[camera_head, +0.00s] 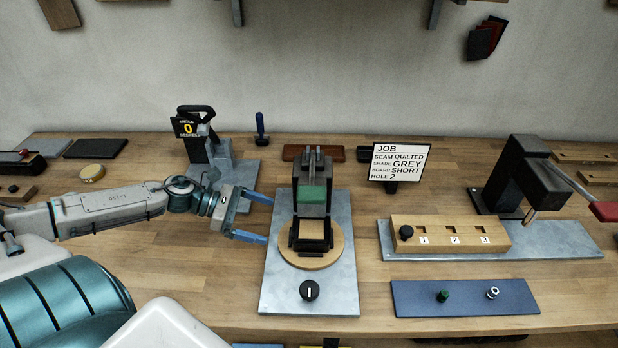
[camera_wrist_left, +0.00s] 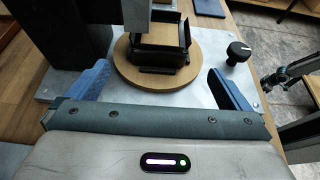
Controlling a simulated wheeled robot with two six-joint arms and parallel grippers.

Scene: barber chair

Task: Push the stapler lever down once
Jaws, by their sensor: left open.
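No label marks the stapler, so I cannot tell for sure which lever is meant. A press-like machine with a green-fronted top (camera_head: 312,197) stands on the middle plate, over a black frame on a round wooden disk (camera_head: 335,250). Another black machine at the right has a lever with a red grip (camera_head: 606,211). My left gripper (camera_head: 257,217) is open and empty, just left of the middle machine, its fingers pointing at it. In the left wrist view the disk (camera_wrist_left: 193,77) and black frame lie beyond my open left gripper (camera_wrist_left: 158,75). My right gripper is not in view.
A black-handled device (camera_head: 198,116) with a 0 display stands behind my left gripper. A black knob (camera_head: 310,290) is on the middle plate's front. A numbered wooden block (camera_head: 490,232), a blue mat (camera_head: 410,303) with small parts, and a job sign (camera_head: 398,163) are at right.

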